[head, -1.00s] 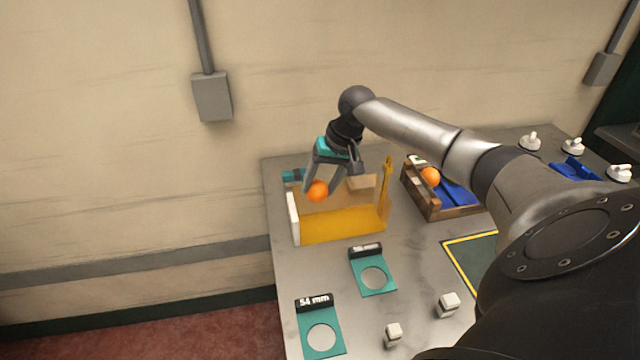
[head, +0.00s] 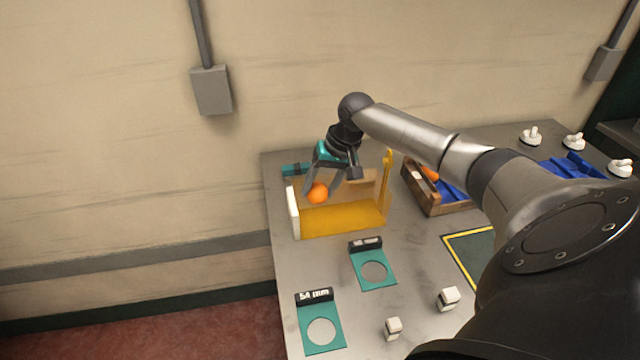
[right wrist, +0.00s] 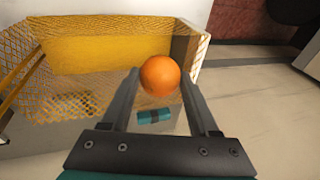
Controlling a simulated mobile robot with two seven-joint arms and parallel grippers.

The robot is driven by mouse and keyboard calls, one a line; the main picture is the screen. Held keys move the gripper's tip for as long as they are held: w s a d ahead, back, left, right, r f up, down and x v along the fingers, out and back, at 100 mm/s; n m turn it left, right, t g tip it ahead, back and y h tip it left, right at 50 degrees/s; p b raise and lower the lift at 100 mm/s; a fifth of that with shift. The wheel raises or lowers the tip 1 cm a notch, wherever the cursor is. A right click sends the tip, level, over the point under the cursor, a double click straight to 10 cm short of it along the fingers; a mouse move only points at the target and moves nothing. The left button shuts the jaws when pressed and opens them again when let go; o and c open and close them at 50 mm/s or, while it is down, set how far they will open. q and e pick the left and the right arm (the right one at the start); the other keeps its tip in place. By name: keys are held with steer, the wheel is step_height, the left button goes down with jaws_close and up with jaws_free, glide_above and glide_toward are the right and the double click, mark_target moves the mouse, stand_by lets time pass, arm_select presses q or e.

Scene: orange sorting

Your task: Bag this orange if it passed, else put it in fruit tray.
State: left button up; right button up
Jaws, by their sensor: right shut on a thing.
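My right gripper (head: 325,190) is shut on an orange (head: 318,193). The orange sits between the fingertips in the right wrist view (right wrist: 160,76). It is held at the opening of a yellow mesh bag (head: 345,218) in a frame with a white left side; how deep it is cannot be told. The bag also shows in the right wrist view (right wrist: 95,55). My left gripper is not in view.
Two teal ring gauges, one marked 54 mm (head: 321,331) and a smaller one (head: 374,271), lie in front of the bag. Two white blocks (head: 448,298) stand nearby. A yellow-edged dark mat (head: 468,250) lies at right. White knobs (head: 530,137) stand at the back right.

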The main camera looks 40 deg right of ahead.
steer(key=shift+f+b, duration=0.45)
steer(key=shift+f, duration=1.35)
steer(key=shift+f, duration=0.2)
steer(key=o, duration=1.5)
steer(key=shift+r+p, duration=4.05)
steer(key=shift+p, duration=0.65)
steer(key=shift+s+f, duration=0.1)
